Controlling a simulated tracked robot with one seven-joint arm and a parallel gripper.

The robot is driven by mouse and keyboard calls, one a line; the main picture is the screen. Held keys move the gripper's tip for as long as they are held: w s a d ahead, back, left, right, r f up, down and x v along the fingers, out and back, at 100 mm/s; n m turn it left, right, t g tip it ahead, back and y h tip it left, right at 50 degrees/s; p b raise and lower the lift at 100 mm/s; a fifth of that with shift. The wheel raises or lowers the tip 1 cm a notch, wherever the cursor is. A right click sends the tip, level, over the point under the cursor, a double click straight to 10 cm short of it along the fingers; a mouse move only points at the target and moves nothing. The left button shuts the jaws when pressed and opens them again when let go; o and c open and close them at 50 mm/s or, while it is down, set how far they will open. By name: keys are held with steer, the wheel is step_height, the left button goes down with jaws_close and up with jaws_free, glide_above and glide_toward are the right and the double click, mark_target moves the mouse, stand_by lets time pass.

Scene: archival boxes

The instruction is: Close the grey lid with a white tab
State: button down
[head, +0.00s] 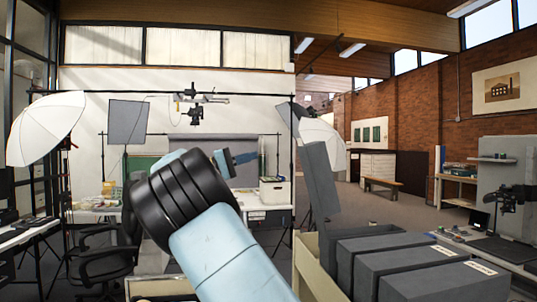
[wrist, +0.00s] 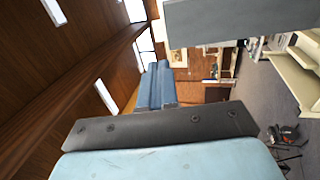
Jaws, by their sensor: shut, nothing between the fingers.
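A dark grey lid (head: 320,185) stands raised, nearly upright and leaning slightly, at the left end of a row of dark grey archival boxes. It also shows as a grey panel (wrist: 230,20) at the top of the wrist view. I cannot make out a white tab on it from here. My gripper (head: 252,157) is left of the raised lid in the head view, apart from it in the picture, partly hidden behind my arm. In the wrist view my blue fingers (wrist: 162,72) are together and empty, beside the lid panel.
Grey boxes with closed tops and white labels (head: 482,268) stand to the right of the raised lid, next to a cream-walled holder (head: 312,262). A black chair (head: 105,245) and a white table (head: 265,208) lie farther left and back. Open floor (head: 405,205) lies behind the boxes.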

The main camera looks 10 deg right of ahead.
mark_target(300, 144)
steer(key=x, duration=1.3)
steer(key=shift+d+f, duration=0.15)
steer(key=shift+d, duration=0.55)
